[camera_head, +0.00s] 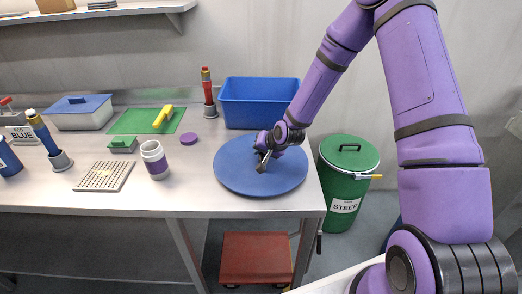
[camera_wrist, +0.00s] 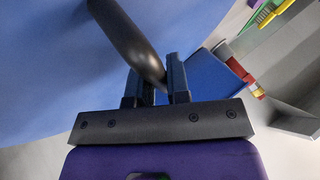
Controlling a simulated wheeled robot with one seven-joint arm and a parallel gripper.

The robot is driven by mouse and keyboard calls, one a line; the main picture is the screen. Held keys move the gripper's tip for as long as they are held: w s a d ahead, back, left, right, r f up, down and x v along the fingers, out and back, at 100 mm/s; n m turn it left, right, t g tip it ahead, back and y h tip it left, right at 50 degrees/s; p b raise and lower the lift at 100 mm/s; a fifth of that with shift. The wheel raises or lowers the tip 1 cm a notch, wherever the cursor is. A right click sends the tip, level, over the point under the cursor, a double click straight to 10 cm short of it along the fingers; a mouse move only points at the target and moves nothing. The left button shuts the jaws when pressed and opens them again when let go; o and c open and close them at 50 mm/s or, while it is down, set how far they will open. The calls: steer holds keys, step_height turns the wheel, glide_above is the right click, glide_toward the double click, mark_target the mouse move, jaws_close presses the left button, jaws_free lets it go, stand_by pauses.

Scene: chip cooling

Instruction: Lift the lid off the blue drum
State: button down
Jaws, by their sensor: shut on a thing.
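A round blue lid (camera_head: 235,178) is over the right end of the steel table. I cannot tell whether it rests on the table or hangs just above it. My gripper (camera_head: 264,160) is at the middle of the lid. In the wrist view my gripper (camera_wrist: 158,85) is shut on the lid's dark curved handle (camera_wrist: 125,38), with the lid's blue face (camera_wrist: 50,80) filling the left side. A dark blue sliver (camera_head: 394,232) shows behind my arm at the right; it may be the blue drum, mostly hidden.
A green drum (camera_head: 345,190) labelled STEEP stands lidded right of the table (camera_head: 200,205). A blue bin (camera_head: 260,100) is behind the lid. A white jar (camera_head: 154,158), purple disc (camera_head: 188,138), perforated tray (camera_head: 104,176) and green mat (camera_head: 147,121) lie left. A red stool (camera_head: 256,258) stands below.

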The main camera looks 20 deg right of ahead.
steer(key=shift+f, duration=0.2)
steer(key=c, duration=1)
jaws_free()
